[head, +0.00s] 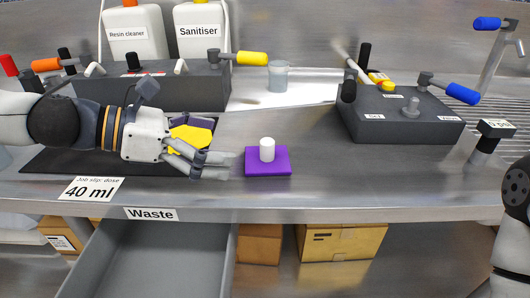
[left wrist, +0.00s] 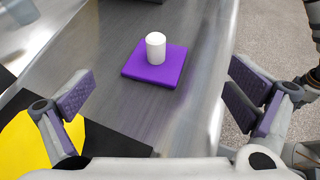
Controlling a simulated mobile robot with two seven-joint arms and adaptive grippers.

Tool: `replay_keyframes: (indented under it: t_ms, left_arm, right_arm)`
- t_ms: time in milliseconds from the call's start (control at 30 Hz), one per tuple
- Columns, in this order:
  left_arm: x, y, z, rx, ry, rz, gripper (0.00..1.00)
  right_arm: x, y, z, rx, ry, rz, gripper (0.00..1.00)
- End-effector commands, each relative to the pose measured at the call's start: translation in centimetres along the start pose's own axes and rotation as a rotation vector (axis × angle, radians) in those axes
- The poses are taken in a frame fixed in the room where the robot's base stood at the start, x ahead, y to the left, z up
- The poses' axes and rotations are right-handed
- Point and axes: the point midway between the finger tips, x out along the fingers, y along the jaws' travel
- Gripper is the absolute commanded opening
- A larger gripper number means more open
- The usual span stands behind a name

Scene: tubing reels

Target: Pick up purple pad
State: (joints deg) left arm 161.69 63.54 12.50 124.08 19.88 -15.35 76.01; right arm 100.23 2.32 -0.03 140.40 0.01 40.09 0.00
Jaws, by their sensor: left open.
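The purple pad (head: 279,168) is a flat square lying on the metal bench, right of the black mat. A white cylinder (head: 267,149) stands upright on it. My left gripper (head: 222,165) is just left of the pad, low over the bench, its fingers pointing right and apart from the pad. In the left wrist view the purple pad (left wrist: 148,72) with the white cylinder (left wrist: 156,47) lies ahead, between the directions of the two wide-open, empty fingers. My right gripper is not in view; only part of an arm shows at the right edge.
A dark grey valve block (head: 400,122) stands back right, a clear cup (head: 278,77) at the back. The open Waste drawer (head: 150,260) is below.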

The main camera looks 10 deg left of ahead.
Motion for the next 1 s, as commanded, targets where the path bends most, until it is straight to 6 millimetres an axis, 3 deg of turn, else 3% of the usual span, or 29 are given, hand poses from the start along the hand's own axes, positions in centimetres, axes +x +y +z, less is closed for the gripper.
replay_keyframes:
  t_ms: [200, 367, 600, 700, 900, 1000]
  left_arm:
    - [3.4, 0.0, -0.3, -0.004, 0.006, -0.003, 0.99]
    - [4.8, 0.0, -0.2, -0.002, 0.003, 0.000, 0.99]
    - [9.3, -0.1, -0.9, -0.012, 0.013, -0.006, 0.99]
    - [10.2, -0.1, -0.4, -0.008, 0.007, -0.003, 0.99]
    - [10.0, -0.1, 0.2, 0.000, 0.001, 0.002, 0.99]
    - [10.0, -0.1, 0.2, 0.000, 0.001, 0.002, 0.78]
  right_arm:
    - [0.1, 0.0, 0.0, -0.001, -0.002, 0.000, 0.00]
    - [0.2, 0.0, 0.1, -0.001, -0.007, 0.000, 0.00]
    - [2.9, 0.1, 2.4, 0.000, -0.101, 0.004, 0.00]
    - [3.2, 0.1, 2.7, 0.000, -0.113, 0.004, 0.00]
    - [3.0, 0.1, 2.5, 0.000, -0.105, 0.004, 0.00]
    - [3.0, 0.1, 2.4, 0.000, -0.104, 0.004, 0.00]
